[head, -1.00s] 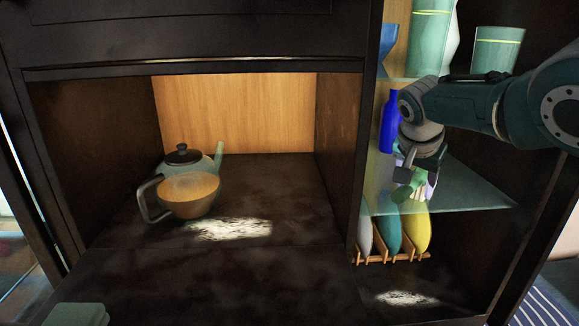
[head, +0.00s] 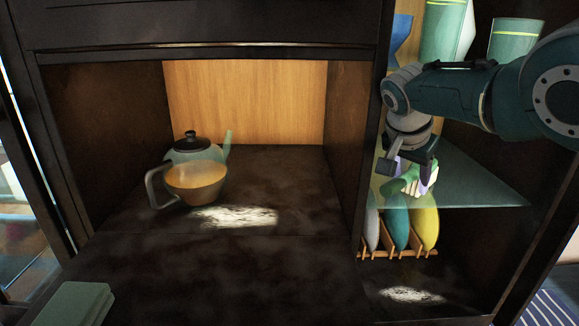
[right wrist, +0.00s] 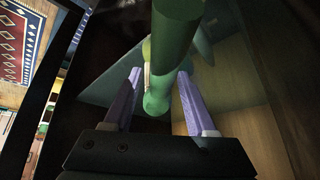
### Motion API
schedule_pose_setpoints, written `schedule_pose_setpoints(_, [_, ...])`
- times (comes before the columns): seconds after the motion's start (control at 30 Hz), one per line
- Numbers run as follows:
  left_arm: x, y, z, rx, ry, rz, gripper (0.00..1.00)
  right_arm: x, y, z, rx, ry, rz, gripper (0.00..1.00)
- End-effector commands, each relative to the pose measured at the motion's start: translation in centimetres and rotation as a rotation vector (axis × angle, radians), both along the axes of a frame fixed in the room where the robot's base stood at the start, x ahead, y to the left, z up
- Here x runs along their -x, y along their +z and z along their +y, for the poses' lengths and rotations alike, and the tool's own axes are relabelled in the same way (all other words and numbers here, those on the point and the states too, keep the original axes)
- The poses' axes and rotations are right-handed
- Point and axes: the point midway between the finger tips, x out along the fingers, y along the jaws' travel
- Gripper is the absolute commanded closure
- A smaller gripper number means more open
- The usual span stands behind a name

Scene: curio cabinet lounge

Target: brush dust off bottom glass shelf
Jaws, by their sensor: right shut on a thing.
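The bottom glass shelf (head: 478,190) is a translucent greenish pane on the right side of the cabinet in the head view. I cannot make out dust on it. My right gripper (head: 406,182) is over the left part of this shelf, close to the divider. In the right wrist view its purple-padded fingers (right wrist: 158,92) are shut on a green, rounded handle (right wrist: 172,62), which I take for the brush. The brush's bristles are not clearly visible. Whether it touches the glass I cannot tell. My left gripper is not in view.
Vases (head: 447,32) stand on the glass shelf above; a blue one is at its left. Below, upright plates (head: 425,228) stand in a wooden rack (head: 400,254). A teapot (head: 195,150) and cup (head: 197,183) are in the left bay. The dark divider (head: 365,150) is close to my gripper.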

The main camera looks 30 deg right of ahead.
Motion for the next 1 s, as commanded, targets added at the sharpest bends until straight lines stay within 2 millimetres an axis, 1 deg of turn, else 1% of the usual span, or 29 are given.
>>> schedule_pose_setpoints(0.03, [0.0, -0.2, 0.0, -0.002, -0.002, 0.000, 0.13, -1.5, 0.2, 1.9, -0.004, 0.037, -0.017, 1.00])
schedule_pose_setpoints(0.17, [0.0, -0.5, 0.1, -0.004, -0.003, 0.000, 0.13, -1.7, 0.0, 2.1, -0.003, 0.038, -0.020, 1.00])
schedule_pose_setpoints(0.27, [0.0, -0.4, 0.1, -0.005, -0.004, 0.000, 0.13, -1.7, 0.1, 1.9, -0.002, 0.038, -0.020, 1.00])
schedule_pose_setpoints(0.37, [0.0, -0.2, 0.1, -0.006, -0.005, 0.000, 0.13, -1.4, 0.2, 1.5, -0.002, 0.038, -0.020, 1.00])
schedule_pose_setpoints(0.6, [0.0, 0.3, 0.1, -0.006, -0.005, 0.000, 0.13, -0.2, -0.2, -0.4, -0.002, 0.038, -0.016, 1.00])
schedule_pose_setpoints(0.87, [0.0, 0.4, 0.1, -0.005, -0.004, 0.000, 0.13, 0.6, -0.5, -1.3, -0.008, 0.033, -0.012, 1.00])
schedule_pose_setpoints(1.0, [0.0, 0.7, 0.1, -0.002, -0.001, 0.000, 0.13, 1.4, -0.5, -2.4, -0.007, 0.029, -0.008, 1.00])
